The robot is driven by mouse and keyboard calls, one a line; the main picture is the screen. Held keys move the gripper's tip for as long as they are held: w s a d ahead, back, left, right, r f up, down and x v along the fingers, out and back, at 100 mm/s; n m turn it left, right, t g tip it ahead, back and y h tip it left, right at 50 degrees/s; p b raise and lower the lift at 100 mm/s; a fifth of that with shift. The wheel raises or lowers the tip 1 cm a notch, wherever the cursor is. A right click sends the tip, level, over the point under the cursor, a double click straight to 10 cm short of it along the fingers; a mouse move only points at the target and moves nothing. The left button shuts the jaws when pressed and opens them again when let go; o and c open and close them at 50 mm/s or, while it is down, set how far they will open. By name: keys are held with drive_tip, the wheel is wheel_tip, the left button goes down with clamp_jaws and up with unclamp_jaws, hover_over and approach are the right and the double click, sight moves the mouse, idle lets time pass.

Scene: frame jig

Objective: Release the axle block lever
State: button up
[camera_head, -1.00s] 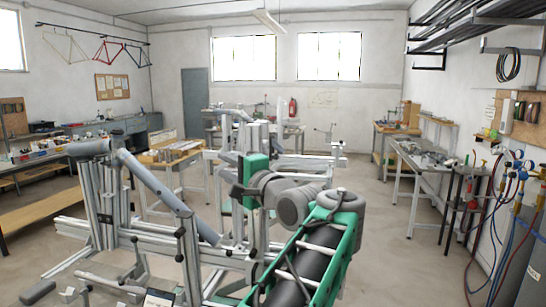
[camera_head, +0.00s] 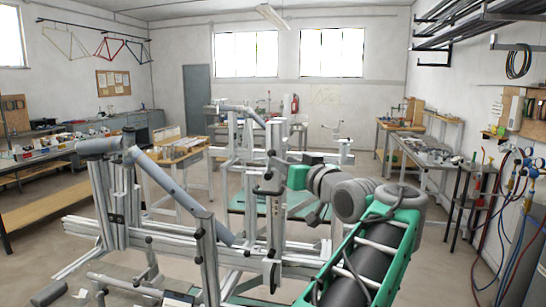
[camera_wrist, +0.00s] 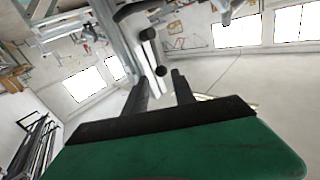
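The frame jig (camera_head: 190,240) of silver rails stands ahead of me, with grey tubes clamped on it. My gripper (camera_head: 268,190) is at the jig's upright post in the head view, its green body to the right of the post. In the wrist view my gripper (camera_wrist: 160,76) has its two dark fingers apart, with nothing held between them. A black round-ended lever or knob (camera_wrist: 148,33) shows just beyond the fingertips, with a second dark knob (camera_wrist: 160,70) near the gap. I cannot tell which of these is the axle block lever, or whether a finger touches it.
Clamps and rails crowd the space left of my gripper. A wooden-topped table (camera_head: 170,152) stands behind the jig. A metal workbench (camera_head: 425,160) is at the right, with hoses and cylinders in front of the right wall. Floor is clear between jig and right bench.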

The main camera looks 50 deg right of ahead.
drive_tip(key=shift+n, duration=0.5)
drive_tip(key=p+x, duration=0.2)
drive_tip(key=x, duration=0.6)
drive_tip(key=shift+s+p, duration=0.1)
drive_tip(key=shift+p, duration=0.25)
drive_tip(key=shift+c, duration=0.5)
clamp_jaws()
